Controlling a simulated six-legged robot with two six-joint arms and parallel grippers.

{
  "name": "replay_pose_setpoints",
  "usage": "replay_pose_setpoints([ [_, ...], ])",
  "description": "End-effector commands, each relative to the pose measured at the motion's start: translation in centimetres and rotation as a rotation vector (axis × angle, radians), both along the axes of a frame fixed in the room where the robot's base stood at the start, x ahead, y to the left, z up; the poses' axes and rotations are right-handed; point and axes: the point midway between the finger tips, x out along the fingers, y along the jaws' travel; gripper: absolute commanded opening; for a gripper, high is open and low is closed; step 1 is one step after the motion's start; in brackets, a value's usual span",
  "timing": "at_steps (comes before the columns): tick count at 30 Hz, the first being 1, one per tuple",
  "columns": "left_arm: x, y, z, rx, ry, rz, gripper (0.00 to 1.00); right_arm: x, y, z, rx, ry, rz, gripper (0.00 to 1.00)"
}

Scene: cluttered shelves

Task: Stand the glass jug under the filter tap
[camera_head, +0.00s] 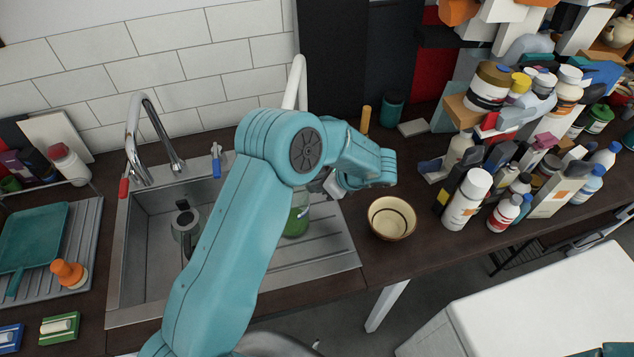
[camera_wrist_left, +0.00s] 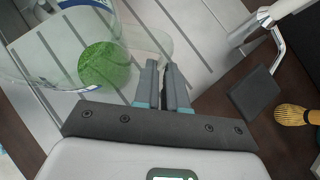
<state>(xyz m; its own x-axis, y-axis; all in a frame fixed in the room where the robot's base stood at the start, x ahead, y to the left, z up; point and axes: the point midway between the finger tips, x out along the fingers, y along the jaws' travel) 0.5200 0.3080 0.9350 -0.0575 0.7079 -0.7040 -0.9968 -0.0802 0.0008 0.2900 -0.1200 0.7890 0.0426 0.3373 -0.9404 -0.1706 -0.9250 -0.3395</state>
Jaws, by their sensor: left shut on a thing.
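The clear glass jug (camera_head: 299,215) is at the ribbed steel drainboard beside the sink, mostly hidden behind my left arm. In the left wrist view the jug (camera_wrist_left: 30,62) fills the upper left, with a green patch showing through its glass. My left gripper (camera_head: 333,184) is shut on the jug at its handle side; the fingertips (camera_wrist_left: 164,70) are close together there. Whether the jug touches the drainboard is hard to tell. A slim white tap (camera_head: 297,78), likely the filter tap, rises behind my arm; its base is hidden. My right gripper is out of view.
A chrome tap (camera_head: 136,125) stands behind the sink basin (camera_head: 147,262), which holds a grey pot (camera_head: 185,226). A cream bowl (camera_head: 391,218) stands right of the drainboard. Many bottles and boxes crowd the right counter, including a white bottle (camera_head: 466,201).

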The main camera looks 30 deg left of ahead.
Motion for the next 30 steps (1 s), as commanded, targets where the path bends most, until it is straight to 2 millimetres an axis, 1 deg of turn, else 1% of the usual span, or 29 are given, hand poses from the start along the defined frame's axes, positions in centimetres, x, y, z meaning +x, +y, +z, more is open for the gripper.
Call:
replay_pose_setpoints([
  [3, 0.0, 0.0, -0.5, 0.001, 0.000, 0.000, 0.00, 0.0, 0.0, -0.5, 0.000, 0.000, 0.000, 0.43],
  [4, 0.0, 0.0, -0.3, 0.000, 0.000, 0.000, 0.21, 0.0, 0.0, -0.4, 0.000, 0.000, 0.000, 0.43],
  [5, 0.0, 0.0, -0.3, 0.000, 0.000, 0.000, 0.31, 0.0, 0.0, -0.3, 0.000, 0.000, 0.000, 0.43],
  [6, 0.0, 0.0, -0.3, 0.000, 0.000, 0.000, 0.37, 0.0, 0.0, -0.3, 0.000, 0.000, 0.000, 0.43],
  [13, 0.0, 0.0, -0.3, 0.000, 0.001, -0.001, 0.37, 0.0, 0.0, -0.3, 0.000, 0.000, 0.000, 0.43],
  [17, 0.0, -0.1, 0.3, 0.000, -0.001, -0.001, 0.37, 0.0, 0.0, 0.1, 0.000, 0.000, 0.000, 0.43],
  [20, 0.2, -1.4, 1.1, 0.000, -0.003, -0.003, 0.37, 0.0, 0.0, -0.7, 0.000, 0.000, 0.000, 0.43],
  [24, 0.4, -3.8, 3.4, -0.002, -0.005, -0.004, 0.37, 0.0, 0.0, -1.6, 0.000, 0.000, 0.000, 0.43],
  [30, 0.6, -6.8, 6.6, -0.001, -0.004, -0.003, 0.37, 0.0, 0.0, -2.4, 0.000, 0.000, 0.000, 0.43],
])
